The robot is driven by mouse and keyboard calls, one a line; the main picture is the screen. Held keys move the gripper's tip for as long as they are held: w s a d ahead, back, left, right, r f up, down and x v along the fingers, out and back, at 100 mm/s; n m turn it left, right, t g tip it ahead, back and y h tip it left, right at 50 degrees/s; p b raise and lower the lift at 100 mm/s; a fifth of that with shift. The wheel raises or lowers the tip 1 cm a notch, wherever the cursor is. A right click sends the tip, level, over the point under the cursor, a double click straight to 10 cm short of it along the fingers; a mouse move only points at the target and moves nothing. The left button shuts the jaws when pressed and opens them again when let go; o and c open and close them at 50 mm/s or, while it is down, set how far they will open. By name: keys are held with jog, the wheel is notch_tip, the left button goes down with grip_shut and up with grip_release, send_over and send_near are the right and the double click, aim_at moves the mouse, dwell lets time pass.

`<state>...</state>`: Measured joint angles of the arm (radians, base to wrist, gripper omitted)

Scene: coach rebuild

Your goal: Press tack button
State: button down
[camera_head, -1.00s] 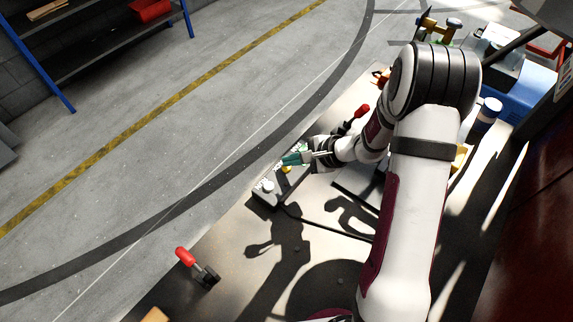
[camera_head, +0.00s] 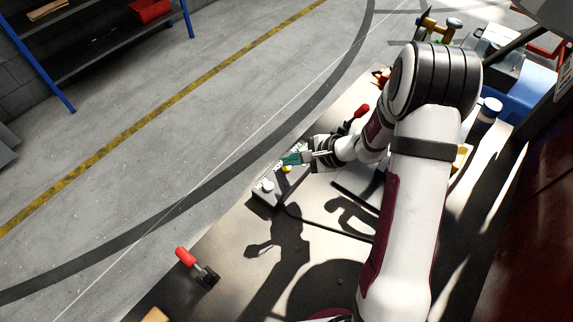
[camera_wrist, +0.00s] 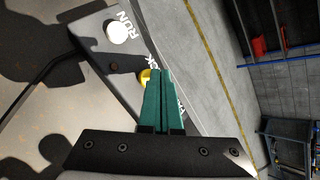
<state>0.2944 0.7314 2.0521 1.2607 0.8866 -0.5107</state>
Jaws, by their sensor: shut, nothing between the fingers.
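The grey button panel (camera_head: 262,195) lies along the table's far edge. Its yellow button (camera_head: 286,169) shows just below my fingertips. In the wrist view the yellow button (camera_wrist: 144,76) sits just left of the green fingertips, partly covered by them; the letters "CK" show beside it. A white button (camera_head: 268,186) is at the panel's near end and shows beside the label "RUN" in the wrist view (camera_wrist: 117,32). My gripper (camera_head: 283,158) is shut and empty, over the panel. It also shows in the wrist view (camera_wrist: 158,72). I cannot tell whether the tips touch the panel.
A red-handled clamp (camera_head: 198,268) stands on the table to the lower left. Another red handle (camera_head: 361,111) rises behind my wrist. A blue-and-white cylinder (camera_head: 488,112) stands on the right. The table between the panel and the near clamp is clear.

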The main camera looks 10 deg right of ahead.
aim_at(291, 168)
jog(key=shift+r, duration=0.5)
jog(key=shift+r, duration=2.5)
jog(key=s+a+r+n+g, duration=0.2)
jog(key=s+a+r+n, duration=0.25)
jog(key=s+r, duration=0.35)
jog(key=s+d+r+n+g+h, duration=0.1)
jog(key=s+d+n+h, duration=0.1)
jog(key=s, duration=0.8)
jog(key=s+d+r+n+g+h, duration=0.1)
jog(key=s+d+n+g+h, duration=0.1)
jog(key=s, duration=0.9)
jog(key=shift+s+d+r+n+h, duration=0.15)
jog(key=shift+s+d+n+h, duration=0.1)
jog(key=shift+n+h, duration=0.65)
